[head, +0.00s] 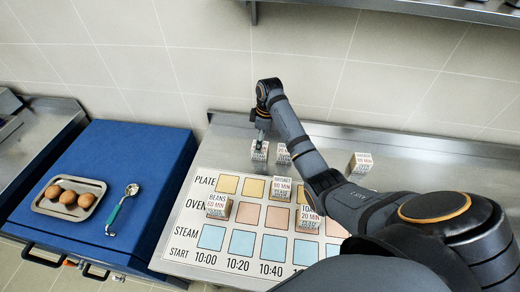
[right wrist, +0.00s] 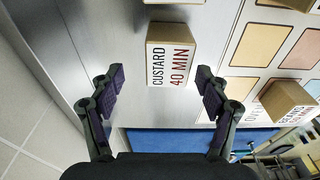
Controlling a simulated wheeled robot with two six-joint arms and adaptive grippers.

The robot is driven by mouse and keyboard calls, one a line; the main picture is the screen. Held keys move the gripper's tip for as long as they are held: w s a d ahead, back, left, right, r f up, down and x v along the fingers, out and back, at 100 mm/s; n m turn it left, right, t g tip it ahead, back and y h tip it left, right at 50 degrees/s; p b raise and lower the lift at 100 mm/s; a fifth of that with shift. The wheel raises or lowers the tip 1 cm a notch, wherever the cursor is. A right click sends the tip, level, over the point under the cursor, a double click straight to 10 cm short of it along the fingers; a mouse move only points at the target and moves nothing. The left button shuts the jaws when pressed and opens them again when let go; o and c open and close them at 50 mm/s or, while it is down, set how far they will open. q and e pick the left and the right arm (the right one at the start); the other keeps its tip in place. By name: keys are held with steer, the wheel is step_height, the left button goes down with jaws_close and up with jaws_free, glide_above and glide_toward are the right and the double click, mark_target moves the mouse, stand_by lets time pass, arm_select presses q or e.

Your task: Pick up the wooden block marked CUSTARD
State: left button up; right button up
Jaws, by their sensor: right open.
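The wooden block marked CUSTARD 40 MIN (right wrist: 171,65) stands on the steel counter in the right wrist view, just beyond and between my spread fingertips. My right gripper (right wrist: 160,82) is open and empty, with a finger on each side of the near end of the block and visible gaps. In the head view my right gripper (head: 262,132) reaches down from above onto a block (head: 260,154) near the back of the counter, which appears to be the same one. Its lettering is too small to read there. My left gripper is in neither view.
Another block (head: 283,155) stands close to its right, and one more (head: 360,164) farther right. A schedule board (head: 190,222) with coloured squares lies in front, holding several blocks, including BEANS (head: 218,207). A blue case (head: 140,160) with an egg tray (head: 50,207) is left.

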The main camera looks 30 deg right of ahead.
steer(key=shift+s+a+f+p, duration=0.1)
steer(key=shift+s+f+p, duration=0.2)
steer(key=shift+f+p, duration=0.25)
step_height(320, 180, down, 4)
steer(key=shift+s+a+r+p, duration=0.15)
steer(key=shift+p, duration=0.15)
steer(key=shift+f, duration=0.2)
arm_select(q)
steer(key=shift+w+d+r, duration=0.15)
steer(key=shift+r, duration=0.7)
arm_select(e)
steer(key=c, duration=1.3)
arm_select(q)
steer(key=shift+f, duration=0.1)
arm_select(e)
steer(key=shift+r, duration=0.15)
steer(key=shift+c, duration=0.2)
steer(key=shift+r+b, duration=0.3)
steer(key=shift+r, duration=0.05)
arm_select(q)
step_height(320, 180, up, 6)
steer(key=p, duration=0.6)
steer(key=shift+p, duration=0.3)
arm_select(e)
steer(key=s+a+r, duration=0.6)
steer(key=s+r, duration=0.6)
steer(key=shift+s+a, duration=0.15)
steer(key=shift+s, duration=0.15)
